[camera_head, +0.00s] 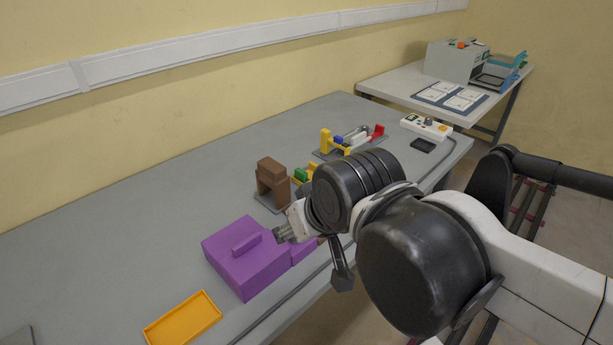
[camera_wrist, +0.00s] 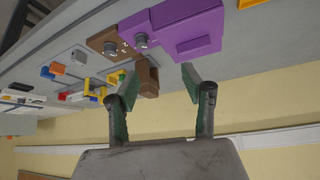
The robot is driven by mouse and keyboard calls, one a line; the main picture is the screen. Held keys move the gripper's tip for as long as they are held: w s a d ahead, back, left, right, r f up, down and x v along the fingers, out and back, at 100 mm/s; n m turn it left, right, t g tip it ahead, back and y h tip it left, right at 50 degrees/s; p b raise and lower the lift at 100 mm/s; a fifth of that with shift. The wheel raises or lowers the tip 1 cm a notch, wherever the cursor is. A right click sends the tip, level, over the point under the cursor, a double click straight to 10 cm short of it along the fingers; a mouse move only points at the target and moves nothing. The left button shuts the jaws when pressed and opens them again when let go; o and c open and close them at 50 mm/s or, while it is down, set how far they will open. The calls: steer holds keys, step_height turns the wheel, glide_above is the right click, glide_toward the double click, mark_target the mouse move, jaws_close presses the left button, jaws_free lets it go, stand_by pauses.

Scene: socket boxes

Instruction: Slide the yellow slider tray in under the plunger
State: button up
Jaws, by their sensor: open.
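A brown stand with a raised block on top (camera_head: 271,168) stands near the middle of the bench; it may hold the plunger, but I cannot make the plunger out.
A purple box with a raised bar (camera_head: 236,262) stands in front of the brown stand. A shallow orange-yellow tray (camera_head: 183,318) lies at the near bench edge. A fixture with yellow, blue and red parts (camera_head: 326,142) and a white switch box (camera_head: 424,127) are farther back.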

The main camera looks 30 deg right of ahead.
steer(key=shift+r, duration=0.1)
steer(key=shift+c, duration=1.4)
steer(key=w+d+r+g+p, duration=0.1)
steer(key=w+d+r, duration=0.15)
steer(key=w, duration=0.25)
steer(key=w+d+r+g, duration=0.1)
steer(key=w+d+r, duration=0.15)
steer(key=w, duration=0.25)
steer(key=n+g+p, duration=0.2)
steer(key=n+g, duration=0.1)
steer(key=g, duration=0.2)
glide_above(315, 164)
step_height(315, 164, down, 8)
steer(key=f, duration=0.1)
step_height(315, 164, down, 13)
steer(key=shift+s+f+b, duration=0.1)
steer(key=shift+b, duration=0.2)
